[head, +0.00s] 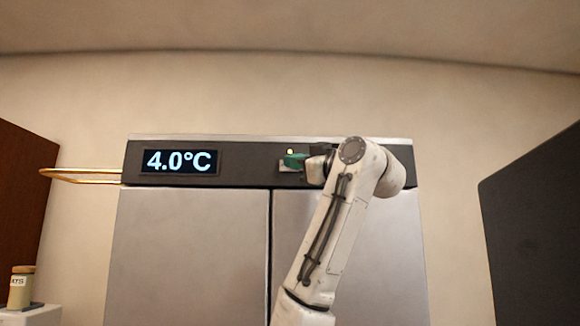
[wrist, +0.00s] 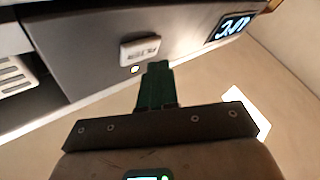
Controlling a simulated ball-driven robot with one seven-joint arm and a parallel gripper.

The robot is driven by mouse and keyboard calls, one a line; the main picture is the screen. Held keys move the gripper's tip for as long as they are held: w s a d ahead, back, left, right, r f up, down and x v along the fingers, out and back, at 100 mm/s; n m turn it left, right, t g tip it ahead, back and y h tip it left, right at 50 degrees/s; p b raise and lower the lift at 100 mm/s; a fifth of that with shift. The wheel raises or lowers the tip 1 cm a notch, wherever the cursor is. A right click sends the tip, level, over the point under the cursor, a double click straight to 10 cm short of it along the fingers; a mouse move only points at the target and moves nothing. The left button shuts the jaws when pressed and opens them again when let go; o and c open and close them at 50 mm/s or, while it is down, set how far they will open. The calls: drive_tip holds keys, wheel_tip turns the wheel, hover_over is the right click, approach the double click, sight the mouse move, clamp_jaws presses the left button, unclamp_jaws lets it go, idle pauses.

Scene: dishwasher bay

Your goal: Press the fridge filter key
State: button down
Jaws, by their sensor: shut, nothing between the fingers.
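The fridge filter key (head: 285,169) is a small pale rectangular key on the dark top panel of the fridge, right of the display, mostly behind my gripper in the head view. In the wrist view the key (wrist: 140,48) shows whole, with small lettering. A small lit lamp (wrist: 135,69) sits beside it. My gripper (head: 292,160) has green fingers, shut and empty, in front of the key and lamp. In the wrist view the fingertips (wrist: 157,66) appear just beside the lamp and short of the key. I cannot tell whether they touch the panel.
The display (head: 179,161) reads 4.0°C. A gold rail (head: 80,176) juts out left of the panel. A jar (head: 20,287) stands at the lower left. A dark block (head: 530,220) rises at the right. A slatted vent (wrist: 12,75) shows in the wrist view.

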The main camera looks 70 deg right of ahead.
drive_tip(key=shift+w+d, duration=0.15)
drive_tip(key=shift+d, duration=0.25)
drive_tip(key=shift+w+d+p, duration=0.15)
drive_tip(key=shift+d+p, duration=0.15)
drive_tip(key=shift+d, duration=0.05)
idle(0.8)
drive_tip(key=shift+a, duration=0.1)
drive_tip(key=shift+s+a+b, duration=0.35)
drive_tip(key=shift+a+b, duration=0.05)
drive_tip(key=shift+a, duration=0.25)
drive_tip(key=a, duration=0.1)
drive_tip(key=s+a+b, duration=0.1)
drive_tip(key=a, duration=0.1)
drive_tip(key=s+a+b, duration=0.1)
drive_tip(key=shift+a, duration=0.3)
idle(0.4)
